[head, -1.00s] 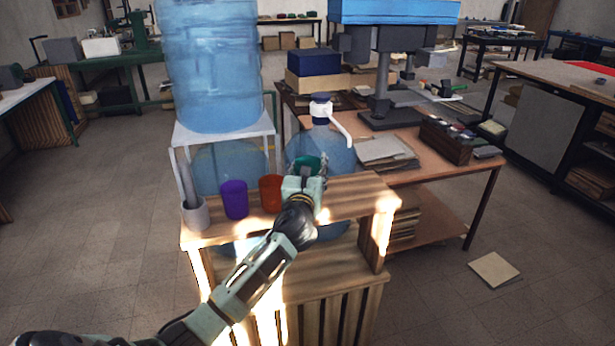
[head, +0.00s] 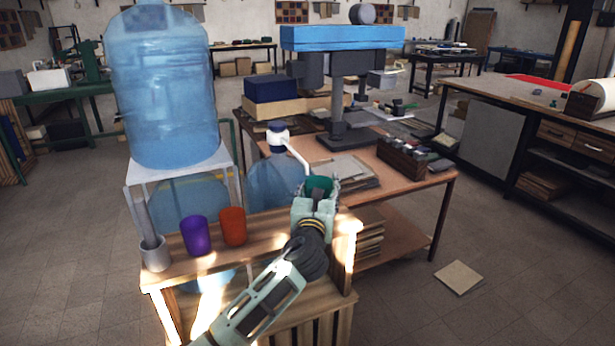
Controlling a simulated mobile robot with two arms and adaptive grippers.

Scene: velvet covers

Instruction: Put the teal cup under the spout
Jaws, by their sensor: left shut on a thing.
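The teal cup (head: 319,184) is held upright, as far as I can see, in my left gripper (head: 317,196), which is shut on it and hides its lower part. The white spout (head: 296,157) comes out of the blue-capped pump on a blue water bottle (head: 272,184) and slopes down to the right. Its tip appears just above the cup's left rim; I cannot tell whether they line up in depth. My left arm reaches over the wooden stand (head: 270,234). My right gripper is out of view.
A purple cup (head: 196,235) and an orange cup (head: 232,226) stand on the wooden stand, left of my gripper. A grey holder (head: 155,254) is at its left end. A large water jug (head: 165,90) sits on a white rack behind. A drill-press bench lies behind right.

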